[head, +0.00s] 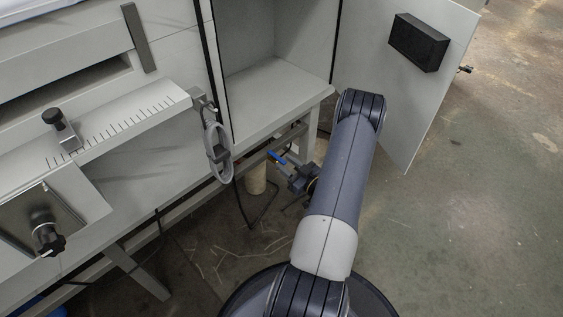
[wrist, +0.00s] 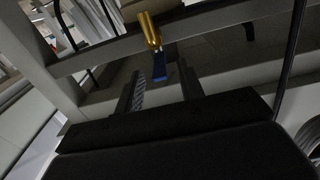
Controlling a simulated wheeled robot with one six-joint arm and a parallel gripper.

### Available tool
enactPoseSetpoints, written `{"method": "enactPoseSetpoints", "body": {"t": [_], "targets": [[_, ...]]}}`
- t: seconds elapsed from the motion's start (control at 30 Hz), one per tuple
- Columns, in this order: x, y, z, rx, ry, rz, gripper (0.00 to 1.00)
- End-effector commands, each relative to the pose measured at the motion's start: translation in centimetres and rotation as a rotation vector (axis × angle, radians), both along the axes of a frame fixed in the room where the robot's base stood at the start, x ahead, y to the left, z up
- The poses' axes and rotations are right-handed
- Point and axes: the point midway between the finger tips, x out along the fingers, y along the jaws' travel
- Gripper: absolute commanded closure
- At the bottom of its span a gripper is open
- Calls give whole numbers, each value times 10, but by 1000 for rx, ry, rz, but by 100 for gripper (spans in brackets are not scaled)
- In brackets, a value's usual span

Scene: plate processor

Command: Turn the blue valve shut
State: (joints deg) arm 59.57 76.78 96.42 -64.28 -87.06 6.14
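My gripper (wrist: 159,80) is open, with one finger on each side of the line to the handle. The handle lies near the fingertips, between them in the picture; I cannot tell whether either finger touches it. In the head view the blue handle (head: 278,157) is small, beneath the cabinet edge, and my gripper (head: 288,170) is close to its lower right. The brass body is not clear there.
An open cabinet (head: 270,95) stands above the valve, with its door (head: 400,90) swung out to the right of my arm. Grey frame bars (wrist: 205,30) run close above the gripper. A hanging cable loop (head: 217,150) is to the left. Floor at right is clear.

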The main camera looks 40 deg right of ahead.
Motion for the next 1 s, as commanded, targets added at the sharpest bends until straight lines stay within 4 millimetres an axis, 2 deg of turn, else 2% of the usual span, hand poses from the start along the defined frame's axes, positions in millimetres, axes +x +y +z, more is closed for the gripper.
{"method": "enactPoseSetpoints", "body": {"t": [0.1, 0.2, 0.57, 1.0], "targets": [[16, 1, -1, -3, -1, 2, 64], [24, 2, -1, -1, 1, 1, 64], [28, 2, 0, 0, 0, -2, 64], [28, 2, 0, 0, 1, -1, 100]]}}
